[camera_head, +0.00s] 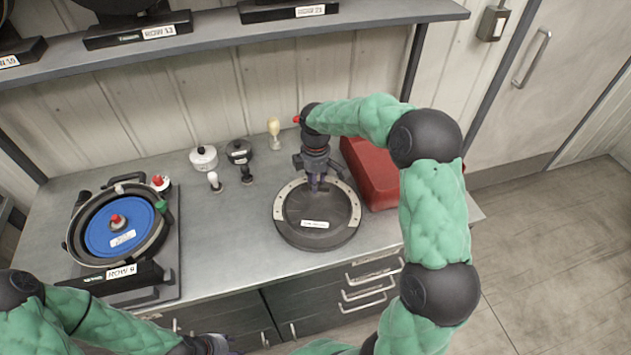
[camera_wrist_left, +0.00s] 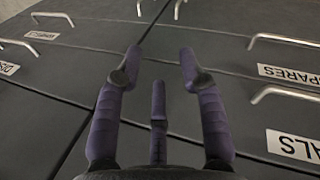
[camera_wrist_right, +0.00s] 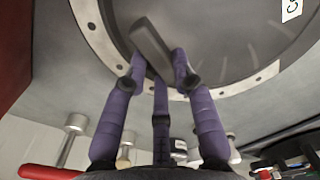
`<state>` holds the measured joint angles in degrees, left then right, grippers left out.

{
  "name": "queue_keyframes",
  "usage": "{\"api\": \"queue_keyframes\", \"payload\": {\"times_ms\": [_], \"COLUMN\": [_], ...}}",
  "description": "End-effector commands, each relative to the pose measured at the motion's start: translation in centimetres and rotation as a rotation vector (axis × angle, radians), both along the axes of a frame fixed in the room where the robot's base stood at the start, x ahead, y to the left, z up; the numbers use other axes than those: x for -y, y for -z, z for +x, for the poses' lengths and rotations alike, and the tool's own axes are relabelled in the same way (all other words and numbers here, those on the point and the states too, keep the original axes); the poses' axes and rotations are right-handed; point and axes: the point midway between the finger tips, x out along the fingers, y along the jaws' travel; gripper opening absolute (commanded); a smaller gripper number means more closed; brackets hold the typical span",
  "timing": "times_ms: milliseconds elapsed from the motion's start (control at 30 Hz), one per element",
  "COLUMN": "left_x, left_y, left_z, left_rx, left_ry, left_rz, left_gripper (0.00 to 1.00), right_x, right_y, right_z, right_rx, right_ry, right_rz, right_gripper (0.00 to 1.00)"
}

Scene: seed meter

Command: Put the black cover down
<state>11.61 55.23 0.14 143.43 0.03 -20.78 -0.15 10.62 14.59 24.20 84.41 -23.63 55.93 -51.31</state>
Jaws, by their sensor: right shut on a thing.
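The black cover (camera_head: 297,232) is a round dark disc with a light bolted rim and a white label, at the middle right of the grey bench. It looks to lie flat on or very close to the bench; I cannot tell whether a gap is left. My right gripper (camera_head: 318,184) is over its back part, and in the right wrist view (camera_wrist_right: 158,68) the fingers are shut on the grey bar handle of the cover (camera_wrist_right: 225,84). My left gripper (camera_wrist_left: 160,58) is open and empty, in front of the drawer fronts below the bench.
A seed meter with a blue disc (camera_head: 108,229) stands on the left of the bench (camera_head: 222,262). A red case (camera_head: 372,176) is close to the right of the cover. Small pots (camera_head: 203,158) and knobbed tools stand behind. A shelf (camera_head: 215,36) runs above. Bench between meter and cover is clear.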

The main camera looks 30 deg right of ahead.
Motion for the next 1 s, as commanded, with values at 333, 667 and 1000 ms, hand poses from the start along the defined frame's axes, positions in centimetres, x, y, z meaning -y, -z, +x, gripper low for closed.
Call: {"api": "queue_keyframes", "payload": {"times_ms": [333, 667, 1000], "left_x": [0.0, 0.0, 0.0], "left_y": [0.1, -0.1, -1.6], "left_z": [0.0, 0.0, 0.0], "left_rx": [0.0, 0.0, 0.0], "left_ry": [0.0, 0.0, 0.0], "left_rz": [0.0, 0.0, 0.0], "left_gripper": [0.4, 0.4, 0.4], "right_x": [0.0, 0.0, 0.0], "right_y": [0.3, -0.1, -5.7], "right_z": [0.0, 0.0, 0.1], "right_rx": [-0.001, 0.0, 0.004], "right_ry": [0.0, 0.0, 0.001], "right_rz": [0.001, 0.0, 0.0], "right_gripper": [0.51, 0.51, 0.51]}}
